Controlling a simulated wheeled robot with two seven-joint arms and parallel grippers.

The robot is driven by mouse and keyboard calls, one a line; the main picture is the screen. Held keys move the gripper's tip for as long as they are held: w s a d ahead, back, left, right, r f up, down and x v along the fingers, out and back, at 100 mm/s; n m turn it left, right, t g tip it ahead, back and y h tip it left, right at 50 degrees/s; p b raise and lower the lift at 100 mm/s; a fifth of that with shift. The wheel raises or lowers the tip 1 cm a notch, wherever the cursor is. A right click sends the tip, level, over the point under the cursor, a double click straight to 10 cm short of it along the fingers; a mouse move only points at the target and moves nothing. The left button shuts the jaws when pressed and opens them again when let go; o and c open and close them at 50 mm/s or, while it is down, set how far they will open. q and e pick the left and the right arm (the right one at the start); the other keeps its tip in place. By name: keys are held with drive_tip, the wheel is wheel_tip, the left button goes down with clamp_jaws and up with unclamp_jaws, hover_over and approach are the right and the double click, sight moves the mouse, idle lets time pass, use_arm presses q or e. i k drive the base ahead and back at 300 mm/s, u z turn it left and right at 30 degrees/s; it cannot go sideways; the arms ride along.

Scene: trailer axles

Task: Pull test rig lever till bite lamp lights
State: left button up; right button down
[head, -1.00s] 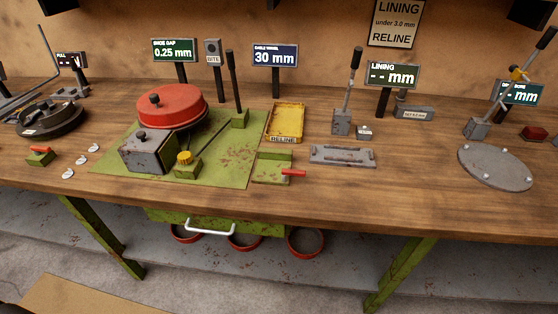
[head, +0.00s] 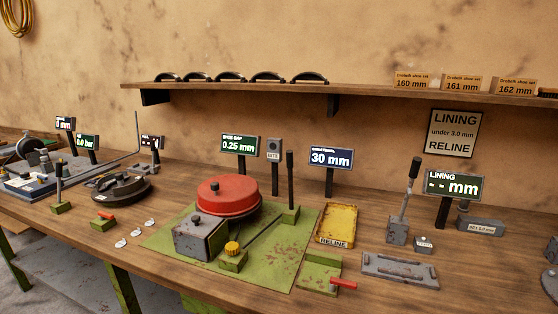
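The test rig sits on a green plate (head: 270,272) on the wooden bench. It has a red drum (head: 229,195), a grey box (head: 198,238) and a yellow knob (head: 232,248) on a green block. A black lever (head: 290,178) stands about upright in a green base at the plate's back right corner. The bite lamp post (head: 273,150) stands just left of the lever; its lamp looks grey and unlit. The shoe gap display (head: 240,144) reads 0.25 mm and the axle display (head: 330,158) reads 30 mm. Neither gripper is in view.
A yellow reline tray (head: 337,224) and a green block with a red handle (head: 322,273) lie right of the plate. A grey lever (head: 405,200) stands farther right by the lining display. A shelf (head: 330,87) with several brake shoes and boxes hangs above.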

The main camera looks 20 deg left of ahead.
sight(289, 158)
drive_tip(key=z, duration=0.05)
drive_tip(key=k, duration=0.5)
drive_tip(key=z, duration=1.65)
drive_tip(key=i, duration=1.05)
drive_tip(key=u, duration=1.85)
